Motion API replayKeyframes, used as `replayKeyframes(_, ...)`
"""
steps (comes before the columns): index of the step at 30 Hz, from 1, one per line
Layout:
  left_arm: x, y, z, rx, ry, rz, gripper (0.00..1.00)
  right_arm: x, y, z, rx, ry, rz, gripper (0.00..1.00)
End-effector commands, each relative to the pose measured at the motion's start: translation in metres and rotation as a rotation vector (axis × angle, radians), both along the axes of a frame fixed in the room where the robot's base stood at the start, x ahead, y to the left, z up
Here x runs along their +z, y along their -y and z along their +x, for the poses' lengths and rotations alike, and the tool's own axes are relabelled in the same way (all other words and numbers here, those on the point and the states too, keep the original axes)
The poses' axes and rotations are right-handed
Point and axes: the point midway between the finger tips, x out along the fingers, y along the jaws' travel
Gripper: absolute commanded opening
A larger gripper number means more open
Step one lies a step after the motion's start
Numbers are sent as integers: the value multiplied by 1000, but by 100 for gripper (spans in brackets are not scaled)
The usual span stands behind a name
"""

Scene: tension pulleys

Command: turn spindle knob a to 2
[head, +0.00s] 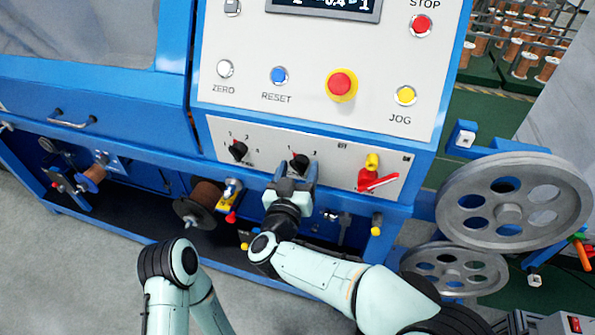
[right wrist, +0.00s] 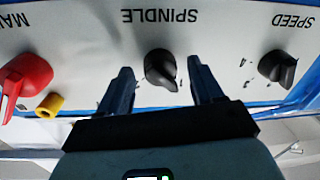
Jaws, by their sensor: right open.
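The spindle knob (right wrist: 160,67) is black and sits under the label SPINDLE in the upside-down right wrist view. Its ridge points down and slightly right in that view, near a small mark I cannot read. In the head view the knob (head: 299,161) is on the lower white panel, just above my right gripper (head: 292,177). My right gripper is open, and it also shows in the right wrist view (right wrist: 160,80). Its two fingers stand on either side of the knob, with visible gaps between them and it. My left arm shows at the bottom of the head view, but its gripper does not.
The black speed knob (head: 238,150) is left of the spindle knob. A red main switch (head: 370,179) is to the right, with a yellow part beside it. Several buttons, including a red stop knob (head: 340,84), are above. Large grey pulleys (head: 512,203) stand at the right.

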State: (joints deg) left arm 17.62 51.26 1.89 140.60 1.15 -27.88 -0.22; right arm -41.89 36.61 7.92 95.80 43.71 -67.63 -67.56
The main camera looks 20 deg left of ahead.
Motion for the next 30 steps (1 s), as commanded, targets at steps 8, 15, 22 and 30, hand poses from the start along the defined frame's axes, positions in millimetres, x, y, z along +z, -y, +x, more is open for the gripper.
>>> replayKeyframes(8,0,0,0,0,0,0,0,0,0,0,0,0,0,10)
replayKeyframes(15,-1,0,0,0,1,0,0,-1,0,0,0,-1,15,10)
replayKeyframes(22,-5,-2,4,5,12,6,0,-1,0,-1,-1,3,106,10)
replayKeyframes(30,-15,-8,16,18,43,21,0,-3,0,-1,-1,10,328,10)
